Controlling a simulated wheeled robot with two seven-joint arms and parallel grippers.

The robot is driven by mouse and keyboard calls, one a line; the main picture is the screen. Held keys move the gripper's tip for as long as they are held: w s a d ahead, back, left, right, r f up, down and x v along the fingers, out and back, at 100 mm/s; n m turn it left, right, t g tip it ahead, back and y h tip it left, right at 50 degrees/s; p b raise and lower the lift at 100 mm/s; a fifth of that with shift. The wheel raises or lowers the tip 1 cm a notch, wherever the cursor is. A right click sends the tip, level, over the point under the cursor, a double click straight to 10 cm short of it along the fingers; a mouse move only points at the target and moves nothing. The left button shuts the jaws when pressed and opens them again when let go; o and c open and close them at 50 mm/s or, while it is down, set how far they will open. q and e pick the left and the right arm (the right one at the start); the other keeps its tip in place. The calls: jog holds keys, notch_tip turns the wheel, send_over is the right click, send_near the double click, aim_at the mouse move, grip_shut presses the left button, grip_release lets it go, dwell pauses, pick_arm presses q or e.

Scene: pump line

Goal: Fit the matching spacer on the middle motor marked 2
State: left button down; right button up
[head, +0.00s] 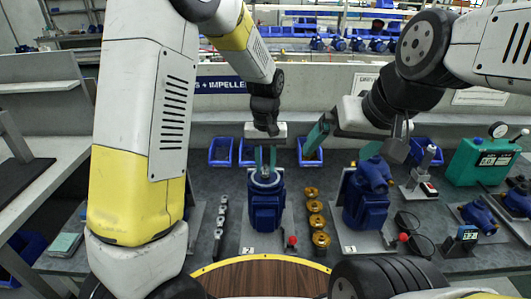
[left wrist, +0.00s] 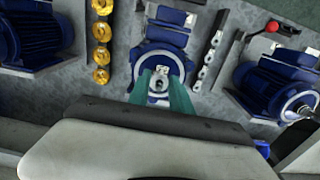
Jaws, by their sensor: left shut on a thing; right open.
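The middle motor (head: 266,205) is blue and stands upright on a light plate (head: 247,243) with a small number label at its front. My left gripper (head: 265,167) points down over the motor's top, its green fingers shut on a small grey spacer (left wrist: 160,84) at the shaft end. I cannot tell whether the spacer is seated or just above the shaft. The motor also shows in the left wrist view (left wrist: 160,42). A row of silver spacers (head: 220,222) lies left of the motor. My right gripper (head: 312,146) is open and empty, up and right of the motor.
Brass parts (head: 317,222) stand in a row between the middle motor and another blue motor (head: 368,195) on the right. Blue bins (head: 221,152) line the back. A green box with a gauge (head: 482,160) stands at the right. A round wooden surface (head: 262,277) is in front.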

dwell(0.9)
pick_arm(q)
grip_release()
jog(key=shift+f, duration=0.1)
dwell(0.6)
dwell(0.3)
notch_tip(320, 180, up, 9)
dwell(1.0)
